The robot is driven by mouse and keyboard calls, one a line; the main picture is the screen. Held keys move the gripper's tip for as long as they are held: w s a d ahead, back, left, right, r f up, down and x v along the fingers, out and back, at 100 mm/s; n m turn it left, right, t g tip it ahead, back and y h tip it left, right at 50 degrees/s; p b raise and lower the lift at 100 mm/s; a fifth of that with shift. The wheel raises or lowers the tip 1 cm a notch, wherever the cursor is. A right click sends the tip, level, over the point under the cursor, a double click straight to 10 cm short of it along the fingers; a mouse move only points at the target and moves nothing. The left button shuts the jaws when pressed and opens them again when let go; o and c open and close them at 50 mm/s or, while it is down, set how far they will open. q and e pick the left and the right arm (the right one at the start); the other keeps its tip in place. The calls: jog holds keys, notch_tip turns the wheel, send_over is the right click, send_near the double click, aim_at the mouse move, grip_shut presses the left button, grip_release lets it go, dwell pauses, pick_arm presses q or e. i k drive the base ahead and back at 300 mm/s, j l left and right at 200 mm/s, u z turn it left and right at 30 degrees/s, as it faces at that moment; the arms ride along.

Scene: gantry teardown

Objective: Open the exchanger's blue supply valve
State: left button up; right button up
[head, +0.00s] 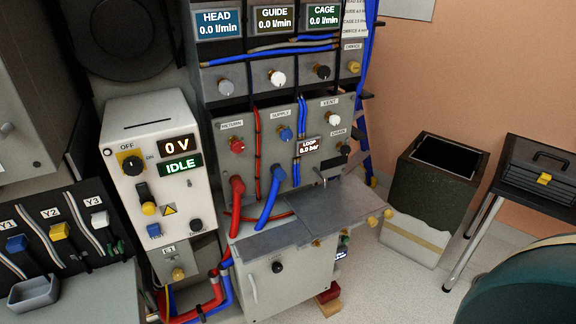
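The blue supply valve knob (286,133) sits on the grey exchanger panel (265,162), under the label SUPPLY. Whether it is open or closed I cannot tell from its angle. The red return knob (237,145) is to its left, and a white vent knob (334,118) is to its right. The loop display (309,146) reads 0.0 bar. A thick blue hose (270,197) and a red hose (237,205) plug in below. Neither of my grippers is in view.
Grey open covers (328,205) jut out below the panel. A white power box (153,180) reading 0 V and IDLE stands at left. A dark open bin (432,185) and a table with a black case (540,170) stand at right. Floor shows between them and the cabinet.

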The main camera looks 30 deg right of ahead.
aim_at(286, 134)
jog(key=k+l, duration=0.1)
jog(key=l, duration=0.3)
jog(key=k+l, duration=0.1)
jog(key=l, duration=0.3)
jog(key=l+u, duration=0.1)
jog(key=l, duration=0.25)
jog(key=k+l, duration=0.15)
jog(key=l, duration=0.25)
